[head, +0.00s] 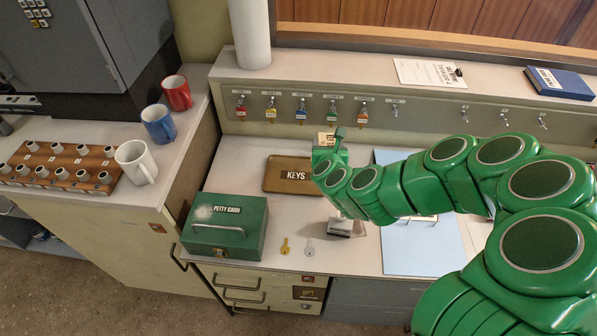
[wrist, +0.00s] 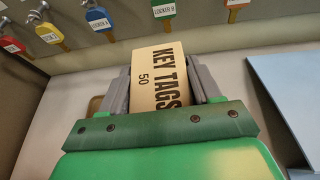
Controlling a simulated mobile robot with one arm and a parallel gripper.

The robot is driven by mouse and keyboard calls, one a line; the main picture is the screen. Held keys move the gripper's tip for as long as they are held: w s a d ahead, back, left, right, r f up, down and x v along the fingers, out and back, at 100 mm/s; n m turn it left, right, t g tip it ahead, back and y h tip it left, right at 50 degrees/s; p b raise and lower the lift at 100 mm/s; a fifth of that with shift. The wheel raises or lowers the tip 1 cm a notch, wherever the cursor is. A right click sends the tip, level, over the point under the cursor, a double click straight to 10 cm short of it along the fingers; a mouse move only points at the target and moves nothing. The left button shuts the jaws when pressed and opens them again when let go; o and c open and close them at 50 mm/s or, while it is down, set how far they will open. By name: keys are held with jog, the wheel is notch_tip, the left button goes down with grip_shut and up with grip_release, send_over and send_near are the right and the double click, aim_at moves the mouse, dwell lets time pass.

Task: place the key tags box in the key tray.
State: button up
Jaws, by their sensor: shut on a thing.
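The key tags box (wrist: 158,72) is tan cardboard with "KEY TAGS 50" printed on it. My gripper (wrist: 161,88) is shut on it, with a grey finger on each side. In the head view the box (head: 326,139) shows as a small tan patch at the end of my green arm, mostly hidden by my gripper (head: 328,150). The key tray (head: 291,187) is a flat brown tray labelled "KEYS" on the desk, just left of my gripper. A brown edge, likely the tray, peeks out left of my gripper in the wrist view.
A green petty cash box (head: 226,226) stands front left of the tray. Two loose keys (head: 285,246) lie on the desk near its front edge. Hooks with coloured key tags (head: 301,112) line the back panel. A light blue sheet (head: 425,245) lies right, partly under my arm.

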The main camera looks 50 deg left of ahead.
jog(key=s+a, duration=0.1)
jog(key=s, duration=0.6)
send_over(305, 184)
jog(key=shift+m+t+h, duration=0.3)
jog(key=shift+a+f, duration=0.1)
jog(key=shift+f, duration=3.95)
jog(key=shift+f, duration=0.6)
jog(key=o, duration=1.1)
